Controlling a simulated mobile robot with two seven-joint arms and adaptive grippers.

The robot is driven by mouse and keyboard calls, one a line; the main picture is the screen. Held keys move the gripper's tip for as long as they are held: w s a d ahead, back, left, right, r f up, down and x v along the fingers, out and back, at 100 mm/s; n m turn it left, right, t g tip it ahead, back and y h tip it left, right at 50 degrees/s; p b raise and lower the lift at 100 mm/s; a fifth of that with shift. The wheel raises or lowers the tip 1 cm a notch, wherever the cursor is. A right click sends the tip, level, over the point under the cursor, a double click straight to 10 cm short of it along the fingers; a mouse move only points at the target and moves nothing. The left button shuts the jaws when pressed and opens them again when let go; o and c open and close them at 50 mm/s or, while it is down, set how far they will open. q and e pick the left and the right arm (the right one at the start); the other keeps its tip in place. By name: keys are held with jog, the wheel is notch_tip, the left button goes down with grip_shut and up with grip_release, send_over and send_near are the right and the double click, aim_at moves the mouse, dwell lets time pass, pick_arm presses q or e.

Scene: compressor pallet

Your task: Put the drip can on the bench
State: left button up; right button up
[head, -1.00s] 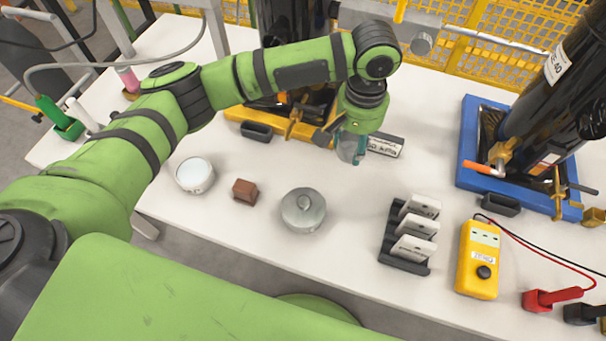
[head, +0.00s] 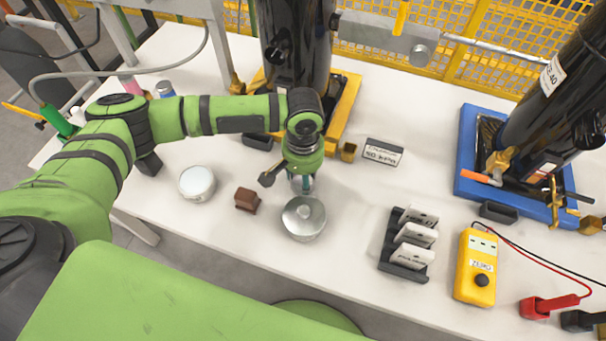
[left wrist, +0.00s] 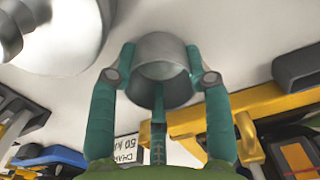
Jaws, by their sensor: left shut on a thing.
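A small grey metal can (left wrist: 160,62), which I take for the drip can, is between the two teal fingers of my left gripper (left wrist: 160,75) in the left wrist view. Its open mouth faces the wrist camera. In the head view my left gripper (head: 301,186) points down at the bench, just behind a round lidded metal tin (head: 304,218); the can is mostly hidden there. I cannot tell whether the can touches the white bench (head: 345,235). My right gripper is in neither view.
A white-topped round tin (head: 197,183) and a brown block (head: 247,200) stand to the left. A label plate (head: 383,153), a black rack (head: 402,262) and a yellow meter (head: 477,267) lie to the right. A black compressor in a yellow tray (head: 346,95) stands behind.

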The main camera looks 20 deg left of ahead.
pick_arm(q)
jog(key=o, duration=1)
jog(key=shift+c, duration=0.2)
notch_tip(320, 180, up, 12)
jog(key=shift+s, duration=0.1)
